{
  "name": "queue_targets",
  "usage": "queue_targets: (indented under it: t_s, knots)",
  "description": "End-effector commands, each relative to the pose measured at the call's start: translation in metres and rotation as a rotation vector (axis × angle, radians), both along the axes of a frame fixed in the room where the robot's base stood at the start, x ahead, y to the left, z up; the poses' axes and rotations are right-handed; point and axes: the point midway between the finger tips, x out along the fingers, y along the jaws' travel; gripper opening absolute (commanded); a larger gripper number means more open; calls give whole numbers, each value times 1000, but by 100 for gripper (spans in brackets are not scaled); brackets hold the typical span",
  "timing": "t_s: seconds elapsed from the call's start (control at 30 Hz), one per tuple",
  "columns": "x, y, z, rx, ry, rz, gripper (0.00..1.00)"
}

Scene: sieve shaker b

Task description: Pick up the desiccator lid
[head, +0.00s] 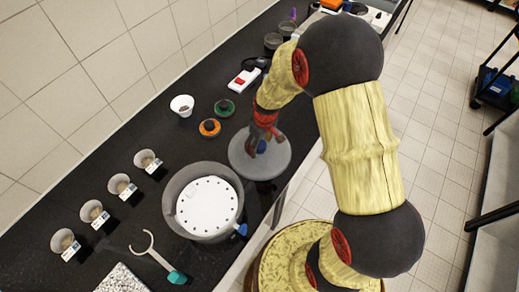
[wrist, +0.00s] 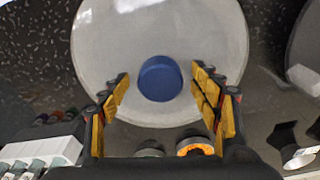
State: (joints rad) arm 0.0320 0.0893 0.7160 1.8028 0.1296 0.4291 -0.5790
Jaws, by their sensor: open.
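The desiccator lid (head: 247,166) is a round grey disc lying on the black bench, close to the front edge. In the wrist view the lid (wrist: 160,28) is a pale disc with a round blue knob (wrist: 160,78) at its middle. My gripper (head: 262,142) is over the lid, pointing down at it. In the wrist view my gripper (wrist: 158,84) is open, with one yellow-padded finger on each side of the knob and a gap to it on both sides. I cannot tell how far down the fingertips are beside the knob.
The grey desiccator bowl (head: 176,188) with a white perforated plate (head: 208,204) stands left of the lid. Orange (head: 209,127) and green (head: 224,107) rings lie behind it. Several small labelled cups (head: 147,160) line the wall side. A white-and-red box (head: 244,78) lies farther along.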

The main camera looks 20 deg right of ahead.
Motion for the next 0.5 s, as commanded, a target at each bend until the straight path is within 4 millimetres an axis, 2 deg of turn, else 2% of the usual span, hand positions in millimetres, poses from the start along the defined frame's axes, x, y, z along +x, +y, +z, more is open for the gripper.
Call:
queue_targets:
  t_s: [0.1, 0.5]
  knots:
    - [0, 0, 1, 0, -1, 0, 62]
    - [0, 0, 1, 0, -1, 0, 40]
